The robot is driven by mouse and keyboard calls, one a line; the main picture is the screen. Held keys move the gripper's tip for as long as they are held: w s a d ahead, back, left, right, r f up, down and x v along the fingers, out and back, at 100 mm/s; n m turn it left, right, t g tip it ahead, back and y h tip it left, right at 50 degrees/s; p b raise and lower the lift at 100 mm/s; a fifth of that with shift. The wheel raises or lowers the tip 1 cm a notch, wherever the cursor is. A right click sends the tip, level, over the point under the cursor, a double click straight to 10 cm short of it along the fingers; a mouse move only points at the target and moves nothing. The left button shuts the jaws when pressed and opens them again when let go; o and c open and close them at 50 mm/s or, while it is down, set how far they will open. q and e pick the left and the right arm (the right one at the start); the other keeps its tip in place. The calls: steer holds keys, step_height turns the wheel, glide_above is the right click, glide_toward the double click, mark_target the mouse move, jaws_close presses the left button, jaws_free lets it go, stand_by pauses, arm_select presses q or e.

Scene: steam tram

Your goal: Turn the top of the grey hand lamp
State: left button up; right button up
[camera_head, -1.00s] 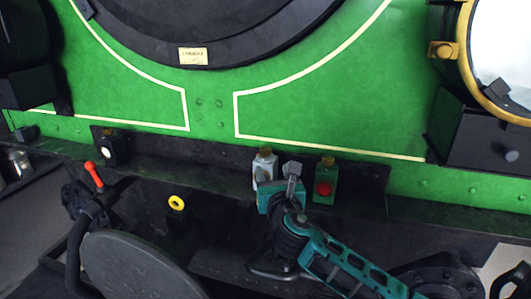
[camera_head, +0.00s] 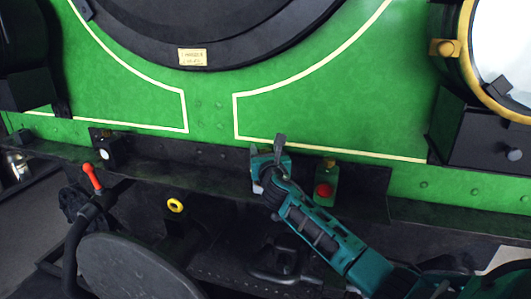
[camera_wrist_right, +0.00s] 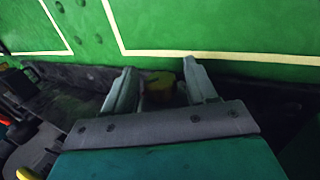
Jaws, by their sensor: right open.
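The grey hand lamp (camera_head: 257,188) stands on the dark ledge below the green front, mostly hidden behind my right gripper (camera_head: 279,146) in the head view. In the right wrist view its yellowish top (camera_wrist_right: 160,82) shows between the two fingers of my right gripper (camera_wrist_right: 160,68). The fingers are apart, one on each side of the top, and dark gaps show beside it. I cannot tell how deep the top sits between them. My left gripper is not in view.
A green lamp with a red lens (camera_head: 323,189) stands close to the right of my right gripper. A black lamp (camera_head: 106,150) stands farther left on the ledge. A red-handled lever (camera_head: 92,177) and a yellow ring (camera_head: 176,205) are lower left. The green wall is close behind.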

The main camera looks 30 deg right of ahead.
steer(key=c, duration=0.9)
steer(key=shift+c, duration=0.2)
